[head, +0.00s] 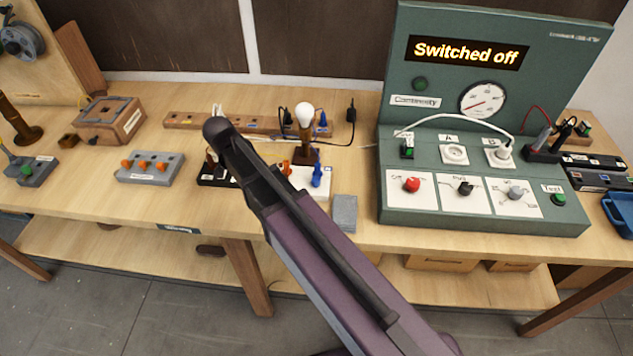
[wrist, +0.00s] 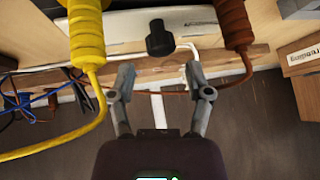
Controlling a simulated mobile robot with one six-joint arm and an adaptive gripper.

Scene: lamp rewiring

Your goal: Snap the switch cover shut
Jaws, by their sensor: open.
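I cannot pick out the switch or its cover with certainty in either view. In the wrist view my gripper (wrist: 160,88) is open, with its two grey fingers apart and nothing held between them. A black knob-like part (wrist: 160,39) lies just beyond the fingertips, with a white cable (wrist: 182,46) beside it. In the head view my arm crosses the middle of the bench, and my gripper is mostly hidden behind it. A dark holder (head: 207,180) shows partly under the arm's end. A lamp (head: 304,128) with a white bulb stands upright to its right.
In the head view, a green test panel (head: 400,207) reads "Switched off". A grey block with orange levers (head: 150,170) sits left. A grey pad (head: 345,212) lies near the front edge.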

